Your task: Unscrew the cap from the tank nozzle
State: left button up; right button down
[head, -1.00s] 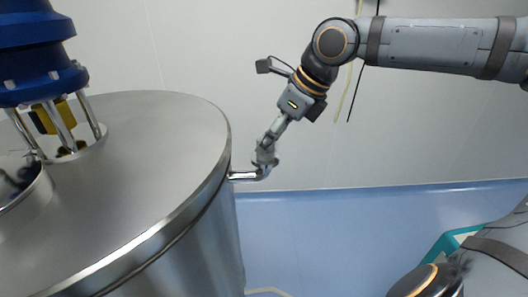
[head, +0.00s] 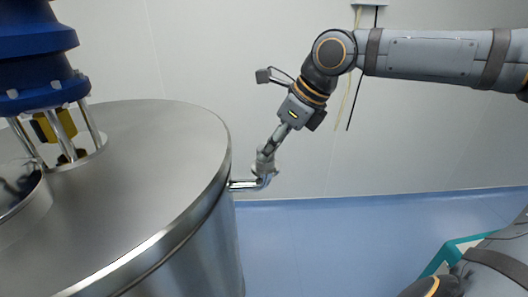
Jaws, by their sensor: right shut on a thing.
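The tank (head: 185,130) is a large steel cylinder at the left of the head view. Its nozzle (head: 243,185) is a short bent metal pipe on the right side of the tank, just below the rim. My right gripper (head: 264,166) reaches down from the upper right and is shut at the nozzle's outer end. The cap is hidden by the fingers, and I cannot tell how it sits on the nozzle. My left gripper is not in view.
A blue motor unit (head: 35,50) stands on metal posts on the tank top. A white wall (head: 430,140) is behind. The blue floor (head: 330,240) right of the tank is mostly clear. A teal-edged object (head: 440,258) shows at lower right, partly covered by my arm.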

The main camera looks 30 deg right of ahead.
jog(key=shift+w+d+r+n+g+y+p, duration=0.1)
jog(key=shift+n+g+y+p, duration=0.2)
jog(key=shift+n+p, duration=0.6)
jog(key=shift+r+n+g+y+p, duration=0.1)
jog(key=shift+n+g+y+p, duration=0.15)
jog(key=shift+n+p, duration=0.6)
jog(key=shift+f+p, duration=0.15)
jog(key=shift+p, duration=0.4)
jog(key=shift+p, duration=0.5)
jog(key=n+g+y+p, duration=0.1)
jog(key=n+p, duration=0.1)
jog(key=p, duration=0.2)
jog(key=shift+w+d, duration=0.15)
jog(key=shift+w+n+g+p, duration=0.1)
jog(key=shift+n+g+p, duration=0.6)
jog(key=shift+p, duration=3.6)
jog(key=shift+n+t, duration=0.35)
